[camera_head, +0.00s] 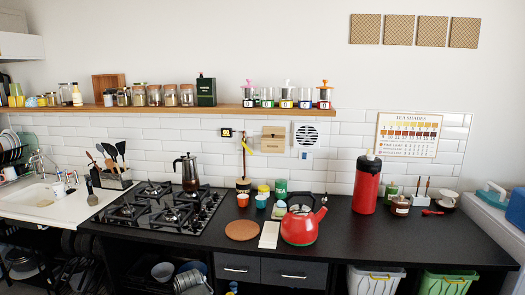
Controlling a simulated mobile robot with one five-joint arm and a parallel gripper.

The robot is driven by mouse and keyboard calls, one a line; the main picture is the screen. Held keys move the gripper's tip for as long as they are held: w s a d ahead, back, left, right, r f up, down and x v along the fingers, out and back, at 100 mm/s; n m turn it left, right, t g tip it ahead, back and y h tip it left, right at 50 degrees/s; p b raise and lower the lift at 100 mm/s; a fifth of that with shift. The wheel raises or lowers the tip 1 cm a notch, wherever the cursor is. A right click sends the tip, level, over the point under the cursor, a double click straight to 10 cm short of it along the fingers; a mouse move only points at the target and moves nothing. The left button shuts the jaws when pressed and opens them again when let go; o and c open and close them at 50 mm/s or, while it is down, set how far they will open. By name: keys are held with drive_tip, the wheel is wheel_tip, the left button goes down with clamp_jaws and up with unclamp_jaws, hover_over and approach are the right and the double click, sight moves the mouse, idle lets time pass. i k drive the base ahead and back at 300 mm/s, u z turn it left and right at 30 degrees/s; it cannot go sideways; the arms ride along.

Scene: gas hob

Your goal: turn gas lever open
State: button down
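The black gas hob (137,221) is set into the dark counter, with several burners and a row of knobs along its right side. On the tiled wall to its right, a thin brown upright piece like a pipe (243,163) rises from behind a dark tin. A small yellow piece (248,149) slants down to the right beside its upper part and looks like the gas lever. It is too small to tell whether it stands open or closed. My gripper is out of view.
A red kettle (301,229), a round brown board (241,230) and several small cups fill the counter below the lever. A tall red flask (367,187) stands further right. A shelf (230,108) runs above.

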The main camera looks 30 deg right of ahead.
sight(250, 153)
drive_tip(key=i, duration=0.95)
